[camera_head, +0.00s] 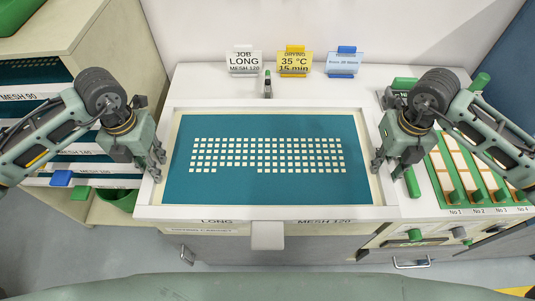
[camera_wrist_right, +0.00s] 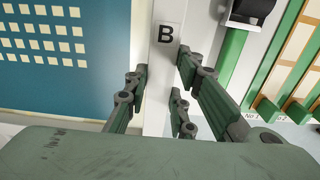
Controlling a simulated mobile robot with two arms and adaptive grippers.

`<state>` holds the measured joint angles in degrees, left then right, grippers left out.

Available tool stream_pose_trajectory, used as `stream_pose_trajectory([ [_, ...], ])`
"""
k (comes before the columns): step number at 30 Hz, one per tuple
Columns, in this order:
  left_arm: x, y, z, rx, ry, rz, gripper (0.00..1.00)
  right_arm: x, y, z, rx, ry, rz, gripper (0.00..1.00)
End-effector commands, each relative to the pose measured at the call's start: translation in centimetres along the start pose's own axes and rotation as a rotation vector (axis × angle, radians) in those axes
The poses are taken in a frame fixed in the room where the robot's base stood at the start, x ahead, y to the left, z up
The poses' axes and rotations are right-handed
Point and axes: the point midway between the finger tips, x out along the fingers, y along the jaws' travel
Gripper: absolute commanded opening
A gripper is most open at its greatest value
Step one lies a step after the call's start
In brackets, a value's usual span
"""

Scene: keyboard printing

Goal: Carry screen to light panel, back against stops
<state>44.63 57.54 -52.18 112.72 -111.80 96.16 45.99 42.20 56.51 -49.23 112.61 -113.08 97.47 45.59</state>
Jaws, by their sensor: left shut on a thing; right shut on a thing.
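The screen (camera_head: 268,195) is a white-framed rectangle with teal mesh and rows of small pale squares, labelled LONG and MESH 120 on its front edge. It lies level in the middle of the head view. My left gripper (camera_head: 157,165) is shut on the left side of its frame. My right gripper (camera_head: 378,162) is shut on the right side of its frame. In the right wrist view the fingers (camera_wrist_right: 158,92) straddle the white frame bar (camera_wrist_right: 160,75) just below a letter B. The light panel and its stops cannot be made out; the surface under the screen is hidden.
A rack with MESH labels (camera_head: 60,125) is at left. A green tray with numbered slots (camera_head: 440,195) is at right.

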Motion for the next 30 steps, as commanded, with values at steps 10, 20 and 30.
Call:
stream_pose_trajectory([
  [10, 0.3, 0.0, 0.1, 0.0, -0.002, 0.0, 0.0, 0.3, 0.0, 0.1, 0.0, -0.002, 0.0, 0.0],
  [20, 1.8, 0.0, 0.1, 0.0, -0.002, 0.0, 0.0, 1.8, 0.0, 0.1, 0.0, -0.002, 0.0, 0.0],
  [30, 3.6, 0.0, 0.1, 0.0, -0.002, 0.0, 0.0, 3.6, 0.0, 0.1, 0.0, -0.002, 0.0, 0.0],
])
